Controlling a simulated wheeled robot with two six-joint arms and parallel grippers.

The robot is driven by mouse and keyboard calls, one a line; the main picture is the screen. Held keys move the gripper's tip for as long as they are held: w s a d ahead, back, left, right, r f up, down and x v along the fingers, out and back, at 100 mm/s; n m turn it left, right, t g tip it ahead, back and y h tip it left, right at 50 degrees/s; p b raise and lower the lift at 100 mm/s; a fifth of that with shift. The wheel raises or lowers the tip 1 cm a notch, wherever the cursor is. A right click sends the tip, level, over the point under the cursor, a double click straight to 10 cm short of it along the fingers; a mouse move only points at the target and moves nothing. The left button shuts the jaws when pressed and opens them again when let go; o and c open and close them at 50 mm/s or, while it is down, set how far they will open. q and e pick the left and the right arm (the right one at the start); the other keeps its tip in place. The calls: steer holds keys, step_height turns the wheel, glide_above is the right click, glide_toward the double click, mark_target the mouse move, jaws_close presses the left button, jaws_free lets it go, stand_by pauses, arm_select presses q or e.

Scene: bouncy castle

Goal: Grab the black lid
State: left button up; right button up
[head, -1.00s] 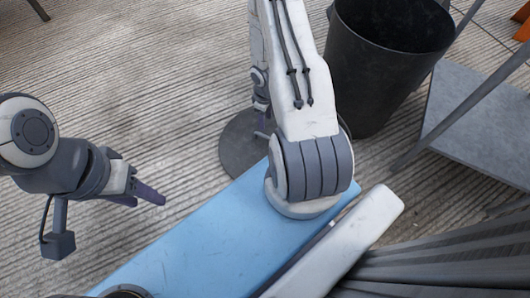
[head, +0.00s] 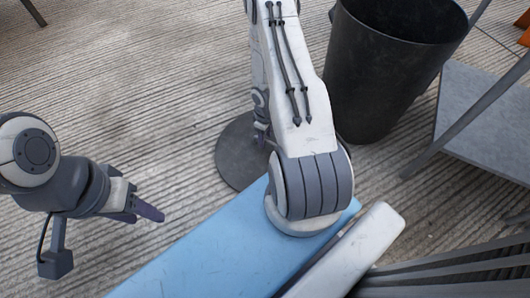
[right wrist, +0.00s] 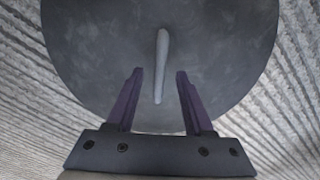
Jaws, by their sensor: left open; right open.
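The black lid is a dark grey round disc (head: 232,160) lying on the floor beyond the blue surface, partly hidden behind my right arm. In the right wrist view the lid (right wrist: 90,45) fills the upper middle, with a pale narrow handle (right wrist: 162,50) at its centre. My right gripper (right wrist: 160,72) is open, with one purple finger on each side of the handle and gaps between. In the head view this gripper (head: 262,138) is mostly hidden by its arm. My left gripper (head: 150,213) is open and empty at the left, away from the lid.
A black bin (head: 385,70) stands on the floor right of my right arm. A grey shelf (head: 485,120) with metal legs is at the right edge. Ribbed floor (head: 130,90) is clear at the upper left.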

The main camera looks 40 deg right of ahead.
arm_select(q)
steer(key=shift+f+b, duration=0.7)
steer(key=shift+f, duration=0.5)
arm_select(e)
steer(key=shift+f, duration=1.15)
arm_select(q)
steer(key=shift+f, duration=0.25)
arm_select(e)
steer(key=shift+f, duration=0.25)
jaws_close()
